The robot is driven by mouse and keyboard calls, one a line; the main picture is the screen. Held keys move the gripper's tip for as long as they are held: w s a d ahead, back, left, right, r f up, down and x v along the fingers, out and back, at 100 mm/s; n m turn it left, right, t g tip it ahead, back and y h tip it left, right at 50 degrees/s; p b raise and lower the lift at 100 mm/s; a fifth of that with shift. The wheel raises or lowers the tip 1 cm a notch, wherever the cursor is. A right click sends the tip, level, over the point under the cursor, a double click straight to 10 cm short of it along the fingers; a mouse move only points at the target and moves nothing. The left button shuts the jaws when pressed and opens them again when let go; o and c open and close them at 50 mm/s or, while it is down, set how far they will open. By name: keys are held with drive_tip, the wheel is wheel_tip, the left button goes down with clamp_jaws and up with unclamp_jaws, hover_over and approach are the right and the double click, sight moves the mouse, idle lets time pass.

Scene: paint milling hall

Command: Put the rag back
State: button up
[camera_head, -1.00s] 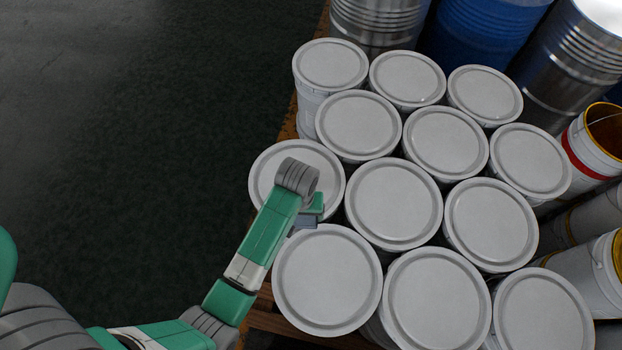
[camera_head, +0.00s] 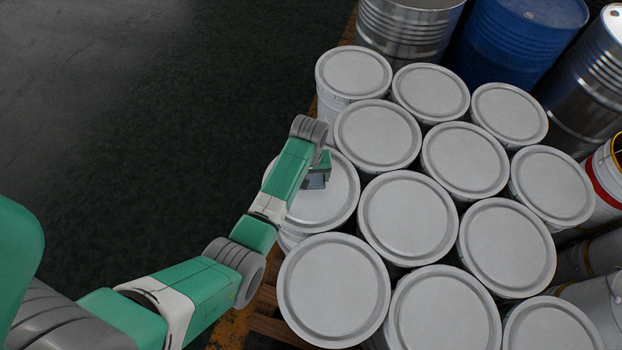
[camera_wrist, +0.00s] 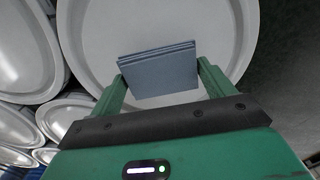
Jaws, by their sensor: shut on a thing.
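The rag (camera_wrist: 160,73) is a folded blue-grey cloth. In the wrist view my gripper (camera_wrist: 160,80) is shut on it, one green finger at each side. That pail's lid also fills the middle of the wrist view (camera_wrist: 110,35). I cannot tell whether the rag touches the lid.
Several white lidded pails (camera_head: 407,217) stand close together on a wooden pallet (camera_head: 268,318). Steel drums (camera_head: 408,30) and a blue drum (camera_head: 520,35) stand behind. An open pail with a yellow rim (camera_head: 608,165) is at the right. The dark floor (camera_head: 150,120) at left is clear.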

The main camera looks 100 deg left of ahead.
sight(311, 179)
drive_tip(key=shift+w+a, duration=0.1)
drive_tip(key=shift+a, duration=0.2)
drive_tip(key=shift+a+f, duration=0.2)
drive_tip(key=shift+f, duration=1.6)
drive_tip(key=shift+f+b, duration=0.15)
drive_tip(key=shift+b, duration=0.2)
drive_tip(key=o, duration=0.9)
wheel_tip(311, 179, up, 12)
drive_tip(key=shift+r+p, duration=0.15)
drive_tip(key=shift+p, duration=0.75)
drive_tip(key=shift+w, duration=0.15)
